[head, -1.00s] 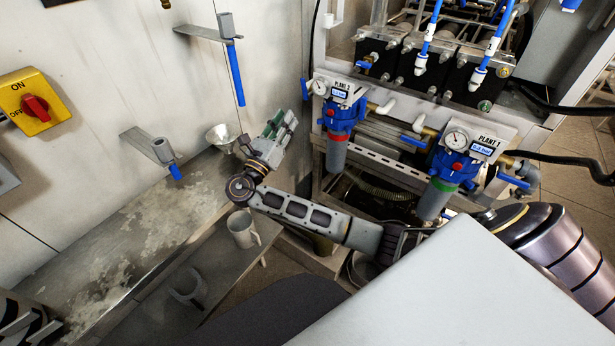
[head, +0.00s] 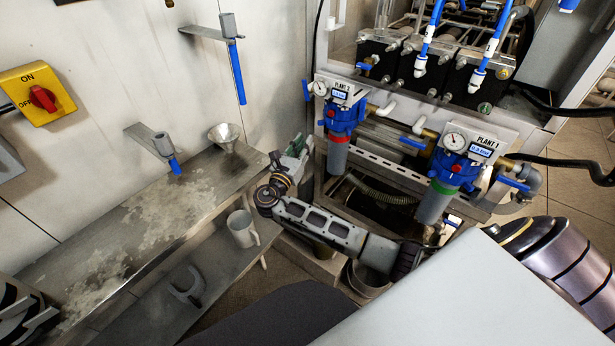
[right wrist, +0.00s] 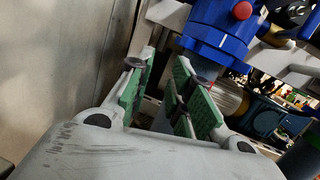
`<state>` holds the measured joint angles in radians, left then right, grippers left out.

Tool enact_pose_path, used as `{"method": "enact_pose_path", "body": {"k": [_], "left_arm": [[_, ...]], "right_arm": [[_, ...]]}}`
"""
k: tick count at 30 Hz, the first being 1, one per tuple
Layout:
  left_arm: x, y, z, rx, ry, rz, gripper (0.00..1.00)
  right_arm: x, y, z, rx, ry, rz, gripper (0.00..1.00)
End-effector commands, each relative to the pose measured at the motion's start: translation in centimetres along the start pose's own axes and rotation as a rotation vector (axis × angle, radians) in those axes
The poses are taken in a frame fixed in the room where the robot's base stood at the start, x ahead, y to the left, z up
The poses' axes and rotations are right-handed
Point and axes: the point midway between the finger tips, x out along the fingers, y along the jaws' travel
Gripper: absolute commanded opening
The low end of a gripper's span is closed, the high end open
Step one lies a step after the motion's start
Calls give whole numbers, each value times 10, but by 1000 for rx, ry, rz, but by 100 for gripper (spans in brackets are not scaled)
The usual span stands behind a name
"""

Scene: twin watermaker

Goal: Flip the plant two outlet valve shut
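The plant 2 unit (head: 341,92) has a gauge, a small display and a blue filter head (head: 342,118) with a red ring. A blue lever (head: 305,91) stands at its left, beside the gauge; another blue lever (head: 412,143) lies at its lower right. I cannot tell by label which is the outlet valve. My right gripper (head: 296,155) is below and left of the unit, apart from both levers. In the right wrist view it (right wrist: 166,80) is open and empty, green pads apart, with the blue filter head (right wrist: 218,32) beyond it. My left gripper does not show.
The plant 1 unit (head: 462,150) stands to the right with its own blue lever (head: 515,184). A steel shelf (head: 110,225) with a funnel (head: 224,134) runs along the left wall. A mug (head: 242,229) stands on a lower shelf. A yellow switch box (head: 37,92) hangs on the wall.

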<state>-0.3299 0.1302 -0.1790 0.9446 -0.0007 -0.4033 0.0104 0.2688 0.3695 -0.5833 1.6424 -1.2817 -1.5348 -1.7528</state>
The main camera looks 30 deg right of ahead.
Motion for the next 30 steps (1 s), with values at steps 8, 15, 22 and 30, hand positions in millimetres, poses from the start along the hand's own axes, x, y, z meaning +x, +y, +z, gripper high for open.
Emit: {"method": "enact_pose_path", "body": {"k": [8,15,22,30], "left_arm": [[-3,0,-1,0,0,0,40],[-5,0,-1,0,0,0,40],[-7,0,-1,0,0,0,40],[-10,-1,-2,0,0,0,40]], "right_arm": [[3,5,-33,26,66,35,21],[3,8,-62,51,123,61,21],[2,9,-89,76,182,82,21],[0,9,-121,110,252,99,21]]}}
